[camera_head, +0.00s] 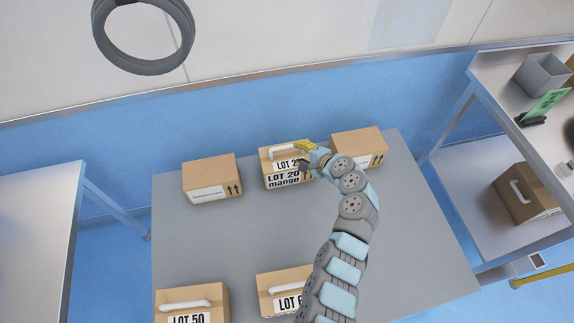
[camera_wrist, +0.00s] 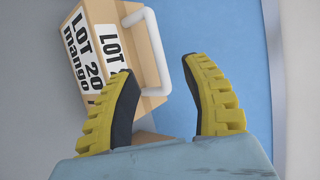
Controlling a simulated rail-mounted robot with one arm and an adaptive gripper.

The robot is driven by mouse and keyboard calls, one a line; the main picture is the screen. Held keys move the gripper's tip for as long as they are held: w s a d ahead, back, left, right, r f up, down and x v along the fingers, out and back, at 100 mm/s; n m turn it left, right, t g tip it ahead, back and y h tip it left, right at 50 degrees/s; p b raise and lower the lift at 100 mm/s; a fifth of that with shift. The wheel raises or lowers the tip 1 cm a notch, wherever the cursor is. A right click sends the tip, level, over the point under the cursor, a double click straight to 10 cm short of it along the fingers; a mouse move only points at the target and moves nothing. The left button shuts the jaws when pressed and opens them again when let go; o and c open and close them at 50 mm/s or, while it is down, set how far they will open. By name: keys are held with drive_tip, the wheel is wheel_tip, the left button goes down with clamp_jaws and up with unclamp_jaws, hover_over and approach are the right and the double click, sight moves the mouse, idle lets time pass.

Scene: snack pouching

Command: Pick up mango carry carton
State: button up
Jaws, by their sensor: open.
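The mango carry carton (camera_head: 275,176) is a brown box with a white handle and a label reading "LOT 20 mango". It stands at the back middle of the grey table, and it also shows at the upper left of the wrist view (camera_wrist: 85,50). Its white handle (camera_wrist: 157,50) reaches toward the space ahead of my fingers. My gripper (camera_head: 304,155) is at the right side of the carton; in the wrist view (camera_wrist: 165,90) its yellow-backed fingers are apart with nothing between them. The head view does not clearly show whether the gripper touches the carton.
A plain carton (camera_head: 211,172) stands to the left and another carton (camera_head: 360,143) close to the right, beside my arm. Two handled cartons, LOT 50 (camera_head: 215,298) and a partly hidden one (camera_head: 268,283), stand at the front. The middle of the grey table (camera_head: 215,240) is clear.

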sight(288, 147)
drive_tip(key=shift+b+x, duration=0.45)
drive_tip(key=shift+x, duration=1.9)
drive_tip(key=shift+w+a+f+b, duration=0.2)
drive_tip(key=shift+w+f+b, duration=0.25)
drive_tip(key=shift+w+f, duration=0.05)
drive_tip(key=shift+w+a+f+b, duration=0.25)
drive_tip(key=shift+w+f+b, duration=0.15)
drive_tip(key=shift+w+f, duration=0.15)
drive_tip(key=shift+b+x, duration=0.7)
drive_tip(key=shift+x, duration=0.35)
clamp_jaws()
